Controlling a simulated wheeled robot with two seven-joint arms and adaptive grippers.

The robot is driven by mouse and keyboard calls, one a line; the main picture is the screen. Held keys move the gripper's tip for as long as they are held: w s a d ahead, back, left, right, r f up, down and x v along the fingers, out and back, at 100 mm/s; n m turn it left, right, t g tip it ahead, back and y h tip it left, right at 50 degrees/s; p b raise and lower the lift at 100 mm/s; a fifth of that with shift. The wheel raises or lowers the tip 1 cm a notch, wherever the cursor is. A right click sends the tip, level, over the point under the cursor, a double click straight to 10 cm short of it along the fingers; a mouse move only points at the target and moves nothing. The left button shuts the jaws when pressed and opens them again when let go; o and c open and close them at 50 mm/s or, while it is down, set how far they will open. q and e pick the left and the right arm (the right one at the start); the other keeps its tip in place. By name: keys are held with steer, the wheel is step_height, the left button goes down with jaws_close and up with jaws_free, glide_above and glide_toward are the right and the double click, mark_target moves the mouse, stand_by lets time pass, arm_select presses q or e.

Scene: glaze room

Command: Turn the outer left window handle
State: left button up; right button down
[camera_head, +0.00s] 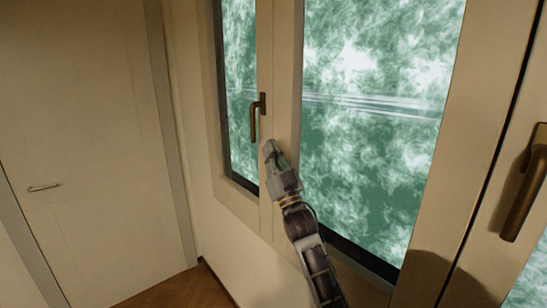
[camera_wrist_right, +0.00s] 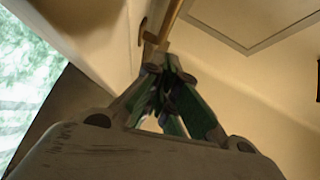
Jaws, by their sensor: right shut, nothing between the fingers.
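The outer left window handle (camera_head: 253,122) is a brass-brown lever on the window frame, left of centre in the head view. Its grip hangs down from its mount. My right gripper (camera_head: 269,148) is just right of and below the handle's lower end, close to the window frame. In the right wrist view the handle (camera_wrist_right: 167,22) shows just beyond the fingertips of my right gripper (camera_wrist_right: 167,66). The fingers are shut and hold nothing. I cannot tell whether they touch the handle. My left gripper is not in view.
A second window handle (camera_head: 525,193) is at the right edge, also pointing down. Glass panes (camera_head: 375,110) with a green, cloudy view sit in beige frames. A closed door (camera_head: 85,140) with a small lever is on the left. Wooden floor (camera_head: 178,291) shows below.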

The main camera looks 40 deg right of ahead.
mark_target(254, 122)
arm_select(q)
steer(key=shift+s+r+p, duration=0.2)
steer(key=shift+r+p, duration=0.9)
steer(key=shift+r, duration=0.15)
arm_select(e)
steer(key=shift+w+d+r, duration=0.15)
steer(key=shift+w+r, duration=0.35)
steer(key=shift+w, duration=0.7)
steer(key=shift+w+d+r, duration=0.1)
steer(key=shift+w+r, duration=0.45)
steer(key=shift+w, duration=0.65)
steer(key=shift+w+d+r, duration=0.15)
steer(key=shift+w+r, duration=0.35)
steer(key=shift+w, duration=0.7)
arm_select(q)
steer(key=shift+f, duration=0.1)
arm_select(e)
steer(key=shift+f+b, duration=0.1)
steer(key=shift+b, duration=0.25)
steer(key=shift+w+f, duration=0.1)
steer(key=shift+w, duration=0.15)
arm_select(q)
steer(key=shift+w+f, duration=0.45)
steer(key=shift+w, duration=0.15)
arm_select(e)
steer(key=shift+t+h, duration=0.3)
